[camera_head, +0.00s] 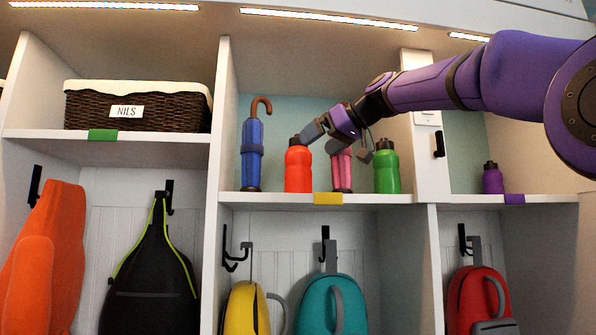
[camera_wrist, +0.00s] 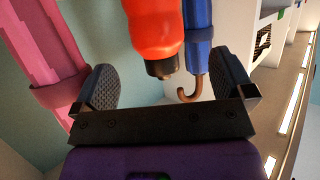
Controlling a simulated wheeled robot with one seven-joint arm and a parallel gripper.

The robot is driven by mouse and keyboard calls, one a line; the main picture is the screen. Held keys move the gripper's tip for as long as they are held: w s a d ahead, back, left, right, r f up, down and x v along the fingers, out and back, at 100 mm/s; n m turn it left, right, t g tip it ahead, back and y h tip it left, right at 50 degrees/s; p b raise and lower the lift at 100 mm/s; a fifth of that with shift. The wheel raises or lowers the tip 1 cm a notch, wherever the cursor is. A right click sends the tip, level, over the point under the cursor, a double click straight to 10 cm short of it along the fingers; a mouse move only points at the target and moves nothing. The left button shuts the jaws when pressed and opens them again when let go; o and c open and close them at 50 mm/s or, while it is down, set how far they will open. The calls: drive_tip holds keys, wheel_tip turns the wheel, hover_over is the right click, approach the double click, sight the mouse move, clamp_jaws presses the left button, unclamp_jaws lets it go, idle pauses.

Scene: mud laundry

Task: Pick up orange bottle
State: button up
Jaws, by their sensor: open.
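The orange bottle (camera_head: 298,170) with a dark cap stands upright on the middle cubby shelf (camera_head: 270,200). A blue umbrella is on its left and a pink umbrella on its right. My gripper (camera_head: 337,141) is at the upper right of the bottle, in front of the pink umbrella's top. In the wrist view the orange bottle (camera_wrist: 153,25) appears upside down, its cap (camera_wrist: 163,67) between the lines of the two spread fingers (camera_wrist: 166,84). The gripper is open, with nothing held. Whether a finger touches the cap cannot be told.
The blue umbrella (camera_head: 252,150) with a brown hook handle stands close to the bottle. The pink umbrella (camera_head: 342,172) and a green bottle (camera_head: 387,172) stand on the right. A white divider (camera_head: 224,120) bounds the cubby on the left. Bags hang below the shelf.

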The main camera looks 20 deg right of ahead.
sight(298, 157)
drive_tip(key=x, duration=0.8)
drive_tip(key=shift+w+d, duration=0.1)
drive_tip(key=shift+d, duration=0.1)
drive_tip(key=c, duration=1.1)
drive_tip(key=shift+r, duration=0.2)
